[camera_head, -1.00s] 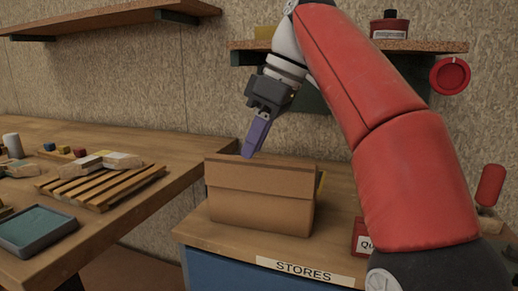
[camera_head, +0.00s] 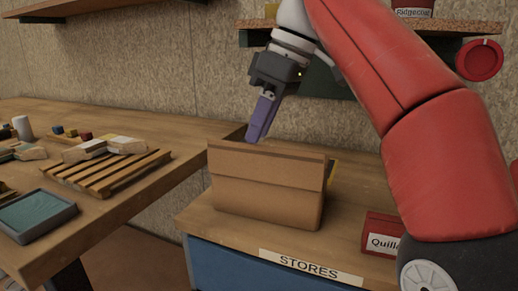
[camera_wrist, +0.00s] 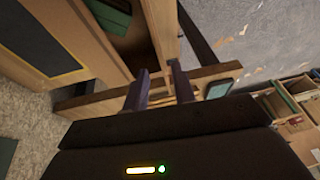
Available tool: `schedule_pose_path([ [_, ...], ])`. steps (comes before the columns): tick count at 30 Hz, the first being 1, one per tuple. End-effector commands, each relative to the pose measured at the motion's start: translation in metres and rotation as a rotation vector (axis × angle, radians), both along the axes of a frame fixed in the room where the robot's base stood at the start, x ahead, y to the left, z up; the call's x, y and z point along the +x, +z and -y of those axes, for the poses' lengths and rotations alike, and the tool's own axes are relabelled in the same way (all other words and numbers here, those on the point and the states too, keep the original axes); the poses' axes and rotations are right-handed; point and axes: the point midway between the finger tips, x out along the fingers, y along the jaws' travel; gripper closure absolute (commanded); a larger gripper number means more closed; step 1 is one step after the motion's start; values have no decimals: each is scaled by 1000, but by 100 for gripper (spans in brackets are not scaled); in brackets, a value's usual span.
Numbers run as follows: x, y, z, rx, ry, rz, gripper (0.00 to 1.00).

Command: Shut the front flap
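A brown cardboard box (camera_head: 265,202) stands on the wooden top of the stores cabinet in the head view. The inside of the box is hidden in the head view.
The cabinet top (camera_head: 345,235) is clear beside the box. A red carton (camera_head: 381,236) stands at its right. A workbench at left bears a slatted rack (camera_head: 105,174) and a grey tray (camera_head: 37,216). A shelf (camera_head: 450,25) hangs on the wall behind my arm.

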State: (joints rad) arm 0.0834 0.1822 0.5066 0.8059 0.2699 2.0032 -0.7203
Motion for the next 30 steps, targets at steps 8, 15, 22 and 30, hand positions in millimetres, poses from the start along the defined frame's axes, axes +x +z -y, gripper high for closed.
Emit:
schedule_pose_path([
  [8,3,-4,5,-6,-3,-15,74],
  [15,-2,4,16,10,-6,4,74],
  [22,-11,14,23,27,-6,32,74],
  [30,-12,8,21,26,-6,36,74],
])
